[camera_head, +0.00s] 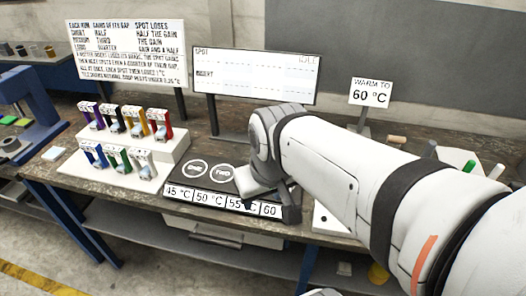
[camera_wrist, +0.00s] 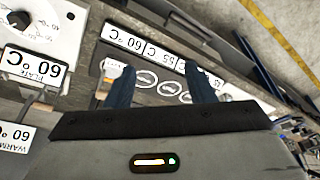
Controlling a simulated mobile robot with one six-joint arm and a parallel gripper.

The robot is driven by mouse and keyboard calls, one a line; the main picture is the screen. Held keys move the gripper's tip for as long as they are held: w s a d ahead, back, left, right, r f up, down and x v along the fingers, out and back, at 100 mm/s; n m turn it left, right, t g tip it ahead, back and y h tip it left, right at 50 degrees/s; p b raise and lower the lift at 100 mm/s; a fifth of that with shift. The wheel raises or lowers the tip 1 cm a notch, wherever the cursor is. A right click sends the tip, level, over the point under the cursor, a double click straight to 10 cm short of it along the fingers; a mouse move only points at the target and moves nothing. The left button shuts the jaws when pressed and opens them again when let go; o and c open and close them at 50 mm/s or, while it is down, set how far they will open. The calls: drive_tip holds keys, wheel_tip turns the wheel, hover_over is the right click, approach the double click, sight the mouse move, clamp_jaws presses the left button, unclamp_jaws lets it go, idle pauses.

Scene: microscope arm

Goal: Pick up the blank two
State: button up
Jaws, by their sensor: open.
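A black plate (camera_head: 180,178) lies on the bench, with temperature labels along its front edge. Two white-outlined rounds with lettering show on it; the right one (camera_head: 222,172) seems to read TWO. I cannot tell whether they are loose blanks or printed spots. In the wrist view, several such rounds (camera_wrist: 168,88) appear upside down on the plate, beyond and between my fingers. My gripper (camera_wrist: 158,72) is open above the plate, with no object visible between its fingers. A small pale object (camera_wrist: 115,68) shows beside the left finger. My arm hides the plate's right part in the head view.
A white stepped rack (camera_head: 125,160) with several coloured clamp-like pieces stands left of the plate. A blue microscope-like stand (camera_head: 38,115) is at far left. Sign boards (camera_head: 255,75) stand behind. In the wrist view, a dial (camera_wrist: 20,20) and label signs lie left.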

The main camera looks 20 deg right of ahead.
drive_tip(key=w+d+f+n+y+b, duration=0.1)
drive_tip(key=w+d+n+b, duration=0.1)
drive_tip(key=w+d, duration=0.3)
drive_tip(key=w+d+f+n+y+b, duration=0.1)
drive_tip(key=w+d+f+n+b, duration=0.1)
drive_tip(key=w+d+n, duration=0.3)
drive_tip(key=w+d+f+n+g+y+b, duration=0.1)
drive_tip(key=w+d+f+n+b, duration=0.1)
drive_tip(key=w+d+n, duration=0.2)
drive_tip(key=shift+w+d+y, duration=0.2)
drive_tip(key=shift+w+d, duration=0.35)
drive_tip(key=shift+w, duration=0.35)
drive_tip(key=shift+w+d+y, duration=0.2)
drive_tip(key=shift+w+d, duration=0.3)
drive_tip(key=shift+w, duration=0.35)
drive_tip(key=shift+w+d+f, duration=0.1)
drive_tip(key=p+x, duration=0.1)
drive_tip(key=x, duration=0.6)
drive_tip(key=shift+d+f+p, duration=0.1)
drive_tip(key=shift+f+p, duration=0.2)
drive_tip(key=shift+p, duration=0.05)
drive_tip(key=shift+c, duration=0.4)
clamp_jaws()
